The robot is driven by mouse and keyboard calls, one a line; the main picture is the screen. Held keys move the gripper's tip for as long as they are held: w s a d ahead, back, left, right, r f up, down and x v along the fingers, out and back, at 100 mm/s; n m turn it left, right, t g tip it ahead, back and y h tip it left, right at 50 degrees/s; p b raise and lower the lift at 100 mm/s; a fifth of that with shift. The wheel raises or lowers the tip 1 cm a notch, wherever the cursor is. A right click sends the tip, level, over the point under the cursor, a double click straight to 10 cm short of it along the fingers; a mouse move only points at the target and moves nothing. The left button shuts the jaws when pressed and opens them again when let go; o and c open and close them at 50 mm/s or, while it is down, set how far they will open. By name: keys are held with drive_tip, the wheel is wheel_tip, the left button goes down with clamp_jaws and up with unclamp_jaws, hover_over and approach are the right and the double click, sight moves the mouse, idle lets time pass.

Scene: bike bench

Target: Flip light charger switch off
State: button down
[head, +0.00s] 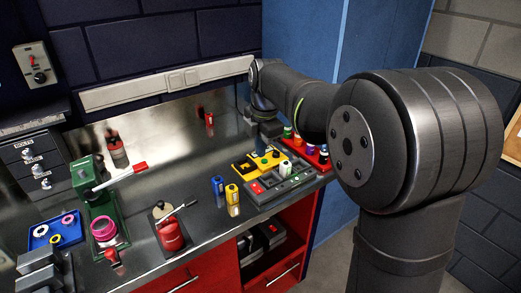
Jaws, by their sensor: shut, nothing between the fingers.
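A grey charger-like unit (295,186) lies near the front right of the bench. It has a red patch (256,187) at its left end, a small green mark and a white-topped piece (285,169) standing in it. I cannot tell which part is its switch or how it is set. My gripper (268,148) points down just behind the unit, over a yellow tray-like object (244,166). The fingers are shut and empty, but they are small and dark here. Whether they touch anything is unclear.
Blue (217,190) and yellow (233,200) cylinders stand left of the unit. A red tray (321,162) with several small bottles is at the right, by a blue cabinet (305,40). A green press (97,205) and a red can (170,234) stand left. A wall switch box (37,66) hangs upper left.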

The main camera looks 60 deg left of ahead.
sight(255, 186)
drive_tip(key=shift+w+a, duration=0.1)
drive_tip(key=shift+a, duration=0.65)
drive_tip(key=f, duration=0.4)
drive_tip(key=a+f, duration=0.1)
drive_tip(key=f, duration=0.9)
drive_tip(key=shift+a, duration=0.35)
drive_tip(key=shift+f, duration=0.15)
drive_tip(key=shift+d, duration=0.1)
